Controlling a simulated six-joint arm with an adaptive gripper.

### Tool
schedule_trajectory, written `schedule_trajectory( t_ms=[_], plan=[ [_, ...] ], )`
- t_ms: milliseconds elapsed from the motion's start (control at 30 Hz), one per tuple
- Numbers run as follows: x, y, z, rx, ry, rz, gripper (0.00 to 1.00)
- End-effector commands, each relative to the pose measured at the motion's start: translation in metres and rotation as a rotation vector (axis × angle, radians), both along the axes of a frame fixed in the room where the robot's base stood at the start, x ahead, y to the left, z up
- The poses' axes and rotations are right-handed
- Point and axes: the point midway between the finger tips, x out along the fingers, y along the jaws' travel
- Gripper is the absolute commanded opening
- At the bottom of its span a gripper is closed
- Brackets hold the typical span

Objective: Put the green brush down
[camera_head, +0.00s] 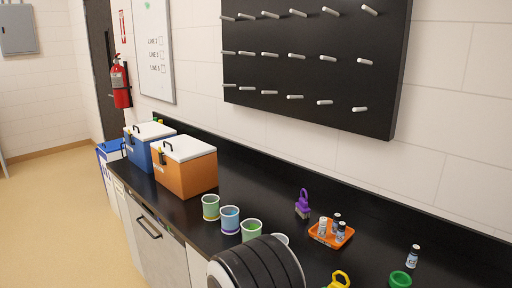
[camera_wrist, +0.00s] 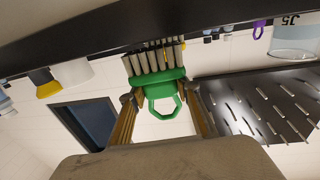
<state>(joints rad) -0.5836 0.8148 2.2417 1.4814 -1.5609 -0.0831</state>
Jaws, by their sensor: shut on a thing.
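The green brush (camera_wrist: 158,78) is in the wrist view, which is upside down, with its looped handle towards me and its pale bristles pointing at the dark counter (camera_wrist: 75,30). My gripper (camera_wrist: 160,95) is shut on it, one finger on each side of the handle. The bristle ends are close to the counter; I cannot tell whether they touch it.
A purple brush (camera_head: 303,206) stands near the wall, left of an orange tray (camera_head: 346,241) with small bottles. Several cups (camera_head: 230,220) stand left of it. A yellow handle (camera_head: 338,281), a green round item (camera_head: 400,279) and a vial (camera_head: 412,256) are at right. Orange (camera_head: 198,172) and blue coolers (camera_head: 143,144) stand further left.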

Motion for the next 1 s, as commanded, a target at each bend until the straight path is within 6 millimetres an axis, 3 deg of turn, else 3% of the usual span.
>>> schedule_trajectory(
  t_ms=[467,1000],
  plan=[
    [0.041,0.010,0.015,0.025,-0.002,0.029,0.10],
    [0.098,0.020,0.049,0.030,-0.008,0.077,0.10]
  ],
)
